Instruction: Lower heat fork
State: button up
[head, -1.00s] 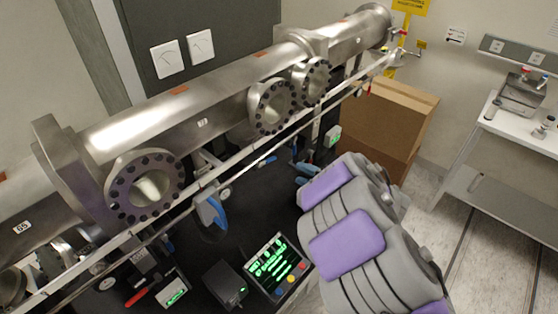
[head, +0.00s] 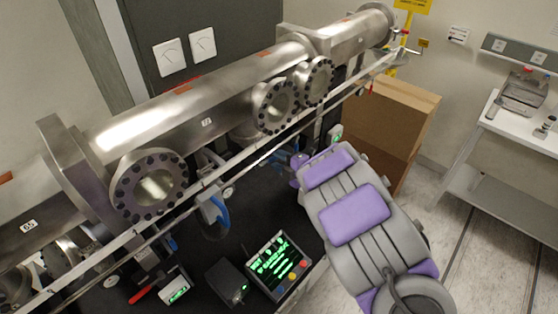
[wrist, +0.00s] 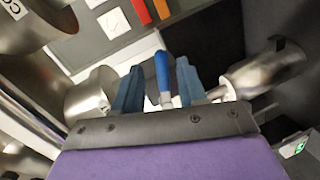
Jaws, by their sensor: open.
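My gripper (wrist: 160,92) is open in the wrist view, with its two blue-grey fingers apart. A blue handle (wrist: 162,72) with a metal end stands in the gap between them; I cannot see contact. I cannot tell whether this handle belongs to the heat fork. In the head view my arm hides most of the gripper, and the handle does not show clearly. A blue looped part (head: 213,212) hangs below the rail at the left of my arm.
A long steel vacuum tube (head: 190,105) with round flanged ports crosses the head view, with a thin rail (head: 235,158) before it. A control box (head: 278,265) with a green display stands below. A cardboard box (head: 390,115) and a white bench (head: 515,135) are at the right.

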jog(key=shift+a, duration=0.25)
jog(key=c, duration=0.4)
grip_shut()
jog(key=shift+d+f, duration=0.1)
jog(key=shift+f, duration=0.1)
jog(key=s+a+f+m+g+y+p, duration=0.2)
jog(key=m+p, duration=0.6)
jog(key=m, duration=0.5)
jog(key=shift+s+a+f+g+y, duration=0.45)
jog(key=shift+s+f+y, duration=0.25)
jog(key=shift+s+f, duration=0.45)
jog(key=shift+w+f+m, duration=0.1)
jog(key=shift+m, duration=0.2)
